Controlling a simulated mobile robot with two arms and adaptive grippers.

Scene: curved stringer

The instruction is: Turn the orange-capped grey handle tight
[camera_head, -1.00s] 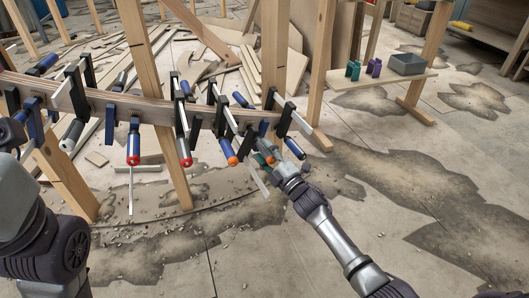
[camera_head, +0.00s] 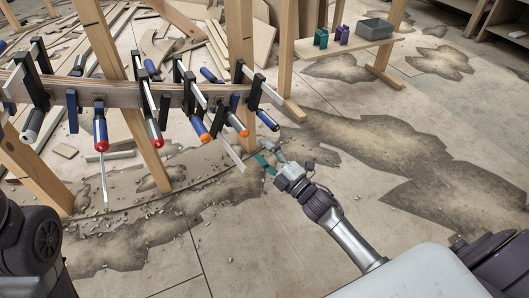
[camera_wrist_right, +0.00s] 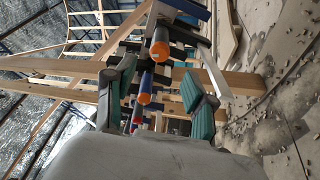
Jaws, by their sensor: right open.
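The orange-capped grey handle (camera_head: 236,122) belongs to a clamp on the curved wooden stringer (camera_head: 120,96). It points down toward the right, its orange cap at the lower end. In the right wrist view the grey handle (camera_wrist_right: 160,38) appears beyond the fingers, upper middle. My right gripper (camera_head: 262,154) is open and empty, with teal finger pads, below and to the right of the cap and apart from it. The fingers also show in the wrist view (camera_wrist_right: 158,80). My left arm shows at the lower left; its gripper is out of the picture.
A blue handle with an orange cap (camera_head: 202,130) hangs just left of the grey one. A black-tipped blue handle (camera_head: 267,120) is close on the right. Red-ended clamps (camera_head: 101,133) hang further left. A wooden post (camera_head: 241,45) stands behind.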

